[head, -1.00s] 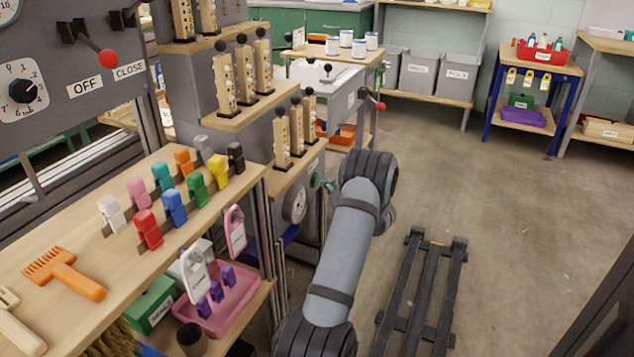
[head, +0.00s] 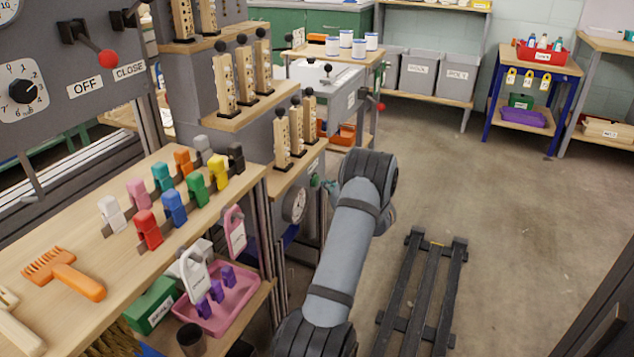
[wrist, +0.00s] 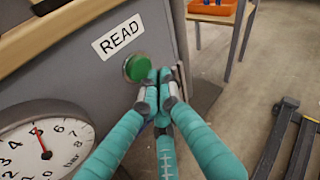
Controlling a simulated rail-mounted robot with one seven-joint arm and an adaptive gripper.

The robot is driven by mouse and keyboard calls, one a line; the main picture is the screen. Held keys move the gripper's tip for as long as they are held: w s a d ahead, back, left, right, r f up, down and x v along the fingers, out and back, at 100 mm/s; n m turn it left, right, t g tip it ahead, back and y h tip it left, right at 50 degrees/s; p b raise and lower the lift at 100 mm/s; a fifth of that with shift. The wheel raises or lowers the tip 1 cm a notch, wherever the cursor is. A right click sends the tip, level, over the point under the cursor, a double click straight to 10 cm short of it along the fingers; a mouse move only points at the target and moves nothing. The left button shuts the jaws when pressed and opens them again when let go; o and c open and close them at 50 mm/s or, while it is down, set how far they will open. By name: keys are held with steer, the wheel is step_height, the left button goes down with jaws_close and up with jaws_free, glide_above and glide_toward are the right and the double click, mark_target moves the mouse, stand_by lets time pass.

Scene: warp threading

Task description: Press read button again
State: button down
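The round green button (wrist: 137,67) is on a grey panel, just below a white label (wrist: 119,37) that says READ. It also shows small in the head view (head: 315,181). My gripper (wrist: 160,84) has teal fingers, and their tips are drawn together with nothing between them. The tips are at the button's lower right edge in the wrist view. I cannot tell whether they touch it. In the head view my gripper (head: 330,187) is mostly hidden behind my arm.
A pressure gauge (wrist: 43,145) in bar is on the same panel, with its red needle near 5. Wooden posts (head: 282,138) stand on the ledge above. A wooden shelf with coloured clips (head: 174,208) is at the left. Open floor (head: 500,230) is at the right.

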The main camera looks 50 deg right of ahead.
stand_by(0.3)
steer(key=shift+w+a, duration=0.1)
steer(key=shift+w, duration=0.3)
steer(key=shift+w+a, duration=0.15)
steer(key=shift+w, duration=0.3)
stand_by(0.6)
steer(key=shift+s, duration=0.15)
steer(key=shift+s+d+b, duration=0.25)
steer(key=shift+s+b, duration=0.05)
steer(key=shift+s, duration=0.4)
steer(key=shift+s+d, duration=0.25)
steer(key=shift+s, duration=0.55)
steer(key=shift+s+d, duration=0.2)
steer(key=shift+s, duration=0.6)
steer(key=shift+s+d, duration=0.25)
steer(key=shift+s, duration=0.55)
steer(key=shift+w, duration=0.1)
